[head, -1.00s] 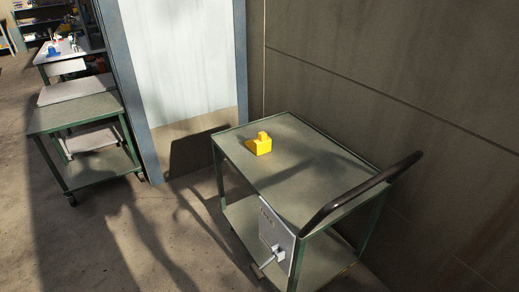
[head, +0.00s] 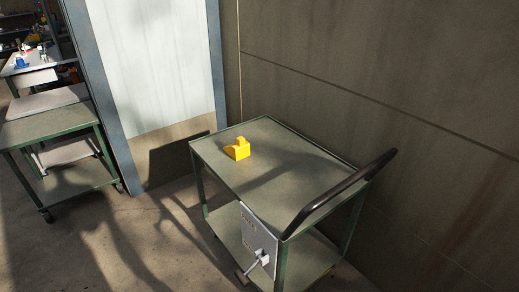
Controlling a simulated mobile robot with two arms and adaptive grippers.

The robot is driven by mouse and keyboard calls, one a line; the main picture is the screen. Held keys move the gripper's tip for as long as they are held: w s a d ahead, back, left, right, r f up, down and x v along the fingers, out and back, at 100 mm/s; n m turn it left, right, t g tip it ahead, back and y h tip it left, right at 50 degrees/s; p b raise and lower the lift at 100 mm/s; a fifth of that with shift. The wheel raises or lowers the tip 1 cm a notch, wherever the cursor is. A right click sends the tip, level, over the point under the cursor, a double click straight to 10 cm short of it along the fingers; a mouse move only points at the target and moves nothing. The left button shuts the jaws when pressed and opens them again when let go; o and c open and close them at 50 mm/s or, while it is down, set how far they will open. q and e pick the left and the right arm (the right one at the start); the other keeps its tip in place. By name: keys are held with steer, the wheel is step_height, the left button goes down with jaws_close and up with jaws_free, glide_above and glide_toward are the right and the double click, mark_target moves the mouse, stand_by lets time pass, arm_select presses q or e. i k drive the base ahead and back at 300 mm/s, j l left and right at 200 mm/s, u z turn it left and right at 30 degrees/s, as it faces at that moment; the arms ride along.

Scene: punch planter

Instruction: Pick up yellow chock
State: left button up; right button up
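The yellow chock (head: 238,151) rests on the top shelf of a green-framed cart (head: 262,178), left of the middle of that top. It is a small blocky piece with a raised knob on it. Nothing touches it apart from the cart top. Neither of my grippers shows in the head view.
The cart has a black push handle (head: 340,193) at its right end and a grey box (head: 258,240) with a plug on its near side. A wall (head: 400,80) stands behind it. Another green cart (head: 60,130) and a workbench (head: 30,72) stand at the left. Open floor (head: 120,240) lies at the front left.

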mark_target(238, 150)
steer(key=i+j+z, duration=0.2)
steer(key=z, duration=0.25)
steer(key=i+j+z, duration=0.2)
steer(key=j+z, duration=0.25)
steer(key=i+j+z, duration=0.1)
steer(key=j+z, duration=0.15)
steer(key=z, duration=0.15)
steer(key=i+j+z, duration=0.25)
steer(key=j, duration=1.15)
steer(key=j+z, duration=0.3)
steer(key=j, duration=1.05)
